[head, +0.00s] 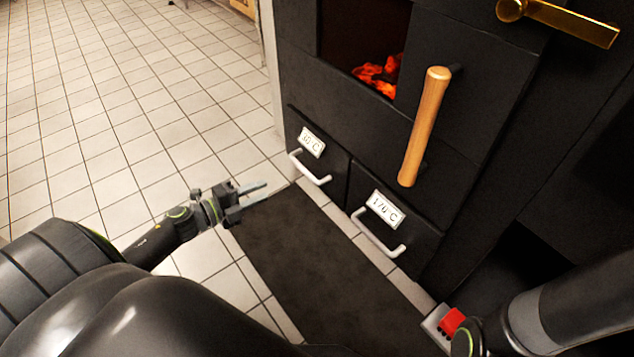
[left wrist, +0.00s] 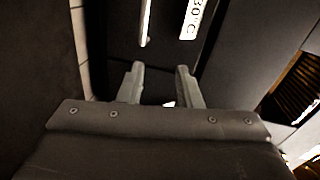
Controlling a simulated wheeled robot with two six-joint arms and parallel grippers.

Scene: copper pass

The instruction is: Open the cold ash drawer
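The cold ash drawer (head: 318,160) is the left of two low black drawers in the stove; its white plate (head: 311,142) reads about 30°C. It looks shut, flush with the front. Its pale bar handle (head: 312,171) shows in the head view; the handle (left wrist: 146,22) and plate (left wrist: 190,18) also show in the left wrist view, ahead of the fingers. My left gripper (head: 268,188) is open and empty, low and left of the handle, apart from it; its two fingers also show in the wrist view (left wrist: 160,69).
The right drawer (head: 404,219), marked 170°C, looks shut, with a similar handle (head: 378,234). Above are a wooden handle (head: 425,126) and glowing embers (head: 378,76). A dark mat (head: 310,262) lies before the drawers. The tiled floor (head: 130,100) at left is clear.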

